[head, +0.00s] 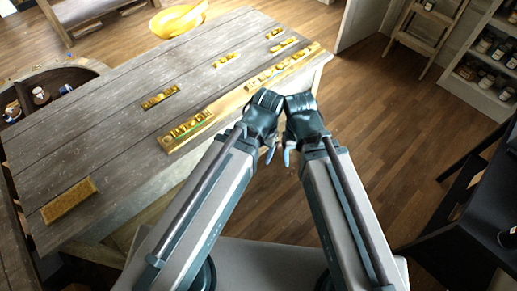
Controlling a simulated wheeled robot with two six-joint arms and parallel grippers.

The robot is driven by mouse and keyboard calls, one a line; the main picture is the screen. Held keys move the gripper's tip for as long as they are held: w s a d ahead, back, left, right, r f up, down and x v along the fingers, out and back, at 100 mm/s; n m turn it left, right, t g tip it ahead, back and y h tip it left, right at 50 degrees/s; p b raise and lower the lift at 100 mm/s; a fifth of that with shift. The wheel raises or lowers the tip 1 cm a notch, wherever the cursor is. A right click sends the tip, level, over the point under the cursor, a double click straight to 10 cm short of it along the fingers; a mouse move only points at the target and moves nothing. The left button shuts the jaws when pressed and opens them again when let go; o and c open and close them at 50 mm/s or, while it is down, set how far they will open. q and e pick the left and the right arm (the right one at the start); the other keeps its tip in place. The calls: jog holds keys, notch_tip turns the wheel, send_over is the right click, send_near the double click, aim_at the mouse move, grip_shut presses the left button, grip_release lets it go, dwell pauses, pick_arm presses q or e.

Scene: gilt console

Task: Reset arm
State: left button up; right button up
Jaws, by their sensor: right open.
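My two arms reach up from the bottom of the head view and fold down at the wrists, close together at the table's near right edge. My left gripper (268,152) hangs below its dark wrist; its fingers are small and partly hidden, so its opening is unclear. My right gripper (289,154) hangs just right of it, open, with a pale blue fingertip showing. I see nothing held in either gripper. The two wrists are very close; I cannot tell if they touch.
A grey plank table (120,130) fills the left and centre. Shelves (480,85) and a black chair (465,215) stand right. The wooden floor (400,130) between is clear.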

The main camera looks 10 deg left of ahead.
notch_tip(320, 180, down, 6)
jog(key=b, duration=0.6)
jog(key=shift+f, duration=0.25)
